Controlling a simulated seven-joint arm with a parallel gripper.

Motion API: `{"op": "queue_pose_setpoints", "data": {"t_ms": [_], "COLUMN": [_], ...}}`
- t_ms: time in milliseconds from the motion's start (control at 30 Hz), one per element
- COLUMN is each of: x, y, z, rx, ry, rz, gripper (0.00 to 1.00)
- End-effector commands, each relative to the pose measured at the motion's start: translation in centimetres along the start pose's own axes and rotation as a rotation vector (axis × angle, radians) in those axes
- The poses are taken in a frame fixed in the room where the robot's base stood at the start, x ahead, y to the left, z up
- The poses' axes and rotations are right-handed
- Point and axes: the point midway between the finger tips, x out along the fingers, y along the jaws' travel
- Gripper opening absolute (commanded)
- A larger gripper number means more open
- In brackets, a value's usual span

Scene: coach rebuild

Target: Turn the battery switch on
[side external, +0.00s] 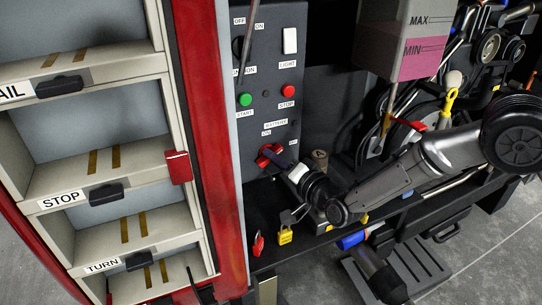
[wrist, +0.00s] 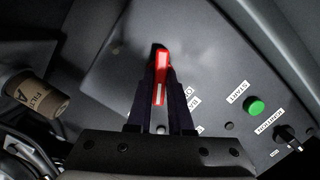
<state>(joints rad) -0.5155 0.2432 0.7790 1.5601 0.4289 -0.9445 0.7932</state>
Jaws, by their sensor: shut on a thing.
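The battery switch (side external: 268,154) is a red rotary handle low on the dark grey control panel (side external: 266,60), under a "BATTERY" label with ON and OFF marks. In the wrist view the red handle (wrist: 161,78), with a pale stripe, stands between the two dark fingers. My gripper (side external: 278,160) reaches the panel from the right in the side view. My gripper (wrist: 161,95) is shut on the handle in the wrist view. The fingers hide part of the handle and some of the lettering, so I cannot tell exactly which mark the handle points to.
Above the switch are a green START button (side external: 246,99), a red STOP button (side external: 288,91) and a white LIGHT switch (side external: 290,40). Padlocks, one yellow (side external: 285,236), sit on the ledge below. A filter cylinder (wrist: 35,92) stands left in the wrist view. Labelled shelves (side external: 90,180) are at left.

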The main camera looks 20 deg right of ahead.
Motion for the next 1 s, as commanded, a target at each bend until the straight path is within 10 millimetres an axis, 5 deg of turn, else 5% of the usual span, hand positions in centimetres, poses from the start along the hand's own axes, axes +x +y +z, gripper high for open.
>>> {"op": "queue_pose_setpoints", "data": {"t_ms": [400, 1000], "x": [0.00, 0.02], "y": [-0.20, -0.26], "z": [0.10, 0.10], "rx": [-0.408, -0.595], "ry": [-0.001, 0.000], "rz": [0.082, 0.120], "gripper": [0.00, 0.00]}}
